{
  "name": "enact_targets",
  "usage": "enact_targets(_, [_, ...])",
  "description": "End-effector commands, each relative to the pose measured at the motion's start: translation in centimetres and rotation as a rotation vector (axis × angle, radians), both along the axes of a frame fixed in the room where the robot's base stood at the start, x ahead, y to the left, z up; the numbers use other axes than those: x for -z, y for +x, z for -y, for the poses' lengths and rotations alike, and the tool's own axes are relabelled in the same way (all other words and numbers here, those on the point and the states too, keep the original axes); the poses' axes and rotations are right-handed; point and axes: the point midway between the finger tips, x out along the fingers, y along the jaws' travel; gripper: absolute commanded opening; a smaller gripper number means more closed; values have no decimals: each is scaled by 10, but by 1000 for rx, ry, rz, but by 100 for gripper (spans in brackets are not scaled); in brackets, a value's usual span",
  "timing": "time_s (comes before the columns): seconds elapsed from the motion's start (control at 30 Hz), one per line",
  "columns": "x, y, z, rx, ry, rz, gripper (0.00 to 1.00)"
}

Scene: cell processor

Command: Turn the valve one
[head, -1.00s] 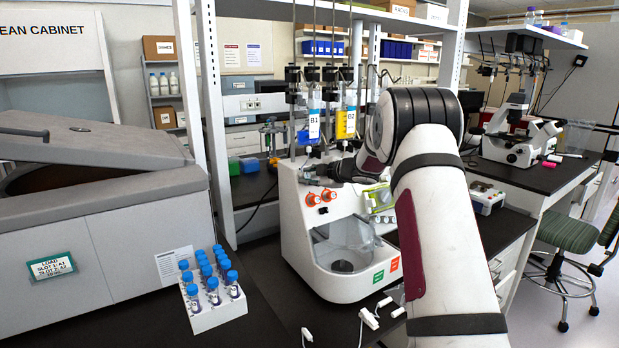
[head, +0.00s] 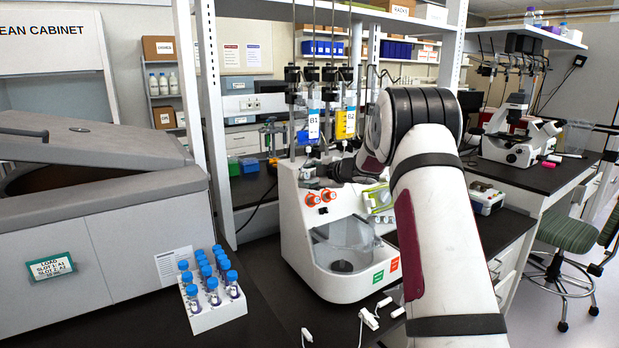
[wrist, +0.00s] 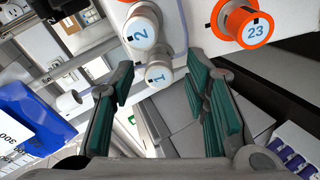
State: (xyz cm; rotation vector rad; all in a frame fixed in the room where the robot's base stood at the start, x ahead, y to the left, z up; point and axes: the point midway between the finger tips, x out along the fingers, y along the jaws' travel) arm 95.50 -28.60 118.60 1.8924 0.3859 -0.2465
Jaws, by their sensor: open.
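The valve one (wrist: 158,74), a round grey-white knob marked 1, shows in the middle of the wrist view, on the white cell processor (head: 338,268). My gripper (wrist: 160,84) is open, with one teal-padded finger on each side of the valve in the picture. Gaps show between the pads and the knob, and I cannot tell how deep the knob sits between them. In the head view my gripper (head: 318,172) is at the upper front of the processor. The valve is too small and covered to make out there.
A knob marked 2 (wrist: 141,30) sits close above valve one in the wrist view. An orange-ringed knob marked 23 (wrist: 247,24) is at upper right. In the head view, bags B1 (head: 313,124) and B2 (head: 346,122) hang above, and a rack of blue-capped tubes (head: 218,318) stands at left.

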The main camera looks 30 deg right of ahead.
Motion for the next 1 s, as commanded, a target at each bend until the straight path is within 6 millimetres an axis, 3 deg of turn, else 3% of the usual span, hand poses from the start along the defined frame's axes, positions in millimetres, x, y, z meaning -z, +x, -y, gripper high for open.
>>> enact_targets(0.17, [-7,-17,4,2,0,0,42])
enact_targets(0.6, [-36,-94,16,2,-2,0,42])
enact_targets(0.8, [-41,-109,17,0,0,0,42])
enact_targets(1.0, [-41,-111,18,0,0,-1,42])
